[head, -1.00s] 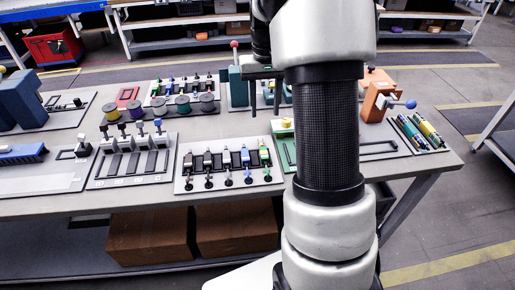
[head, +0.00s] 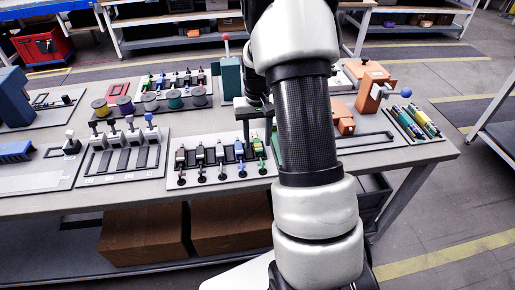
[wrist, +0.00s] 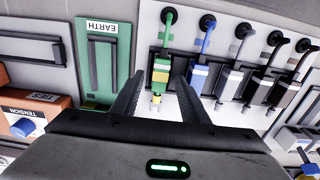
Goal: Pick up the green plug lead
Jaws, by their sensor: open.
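The green plug lead (head: 259,150) lies at the right end of a row of plug leads on a light panel. In the wrist view the green plug lead (wrist: 161,70) has a green and yellow body, with its cable running up to a black round socket. My gripper (head: 257,130) is over the right end of that panel. In the wrist view my gripper (wrist: 158,82) is open, with one finger on each side of the green plug. Whether the fingers touch it cannot be told.
The blue lead (wrist: 199,72) is close beside the right finger, with grey and black leads beyond it. A green EARTH panel (wrist: 103,60) and an orange TENSION block (wrist: 35,115) are to the left. A green post (head: 230,78) stands behind.

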